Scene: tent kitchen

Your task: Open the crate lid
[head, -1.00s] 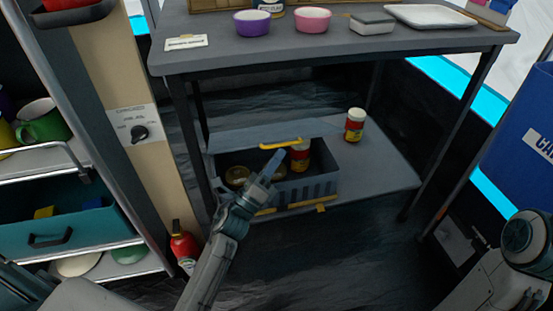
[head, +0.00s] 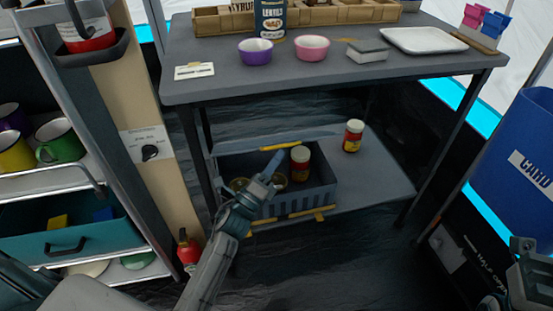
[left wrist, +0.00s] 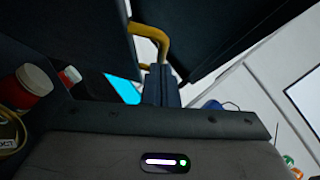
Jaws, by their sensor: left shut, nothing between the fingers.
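The grey crate (head: 296,204) stands on the low shelf under the table. Its lid (head: 235,143) is raised at the back, with the yellow handle (head: 281,146) along its edge, and the inside shows. How far the lid leans is hard to judge. A red jar (head: 300,170) and round tins (head: 240,184) are inside. My left gripper (head: 272,164) is shut and empty, over the crate's opening and just below the handle. In the left wrist view its fingers (left wrist: 161,86) are together close to the handle (left wrist: 150,40). Part of my right arm's end (head: 527,262) shows at the lower right; its fingers are unclear.
Another jar (head: 353,136) stands on the shelf right of the crate. The tabletop (head: 225,73) above holds bowls, a sponge and a tray. A table leg (head: 194,150) is left of the crate. A fire extinguisher (head: 188,252) stands at left; a blue bin (head: 518,155) at right.

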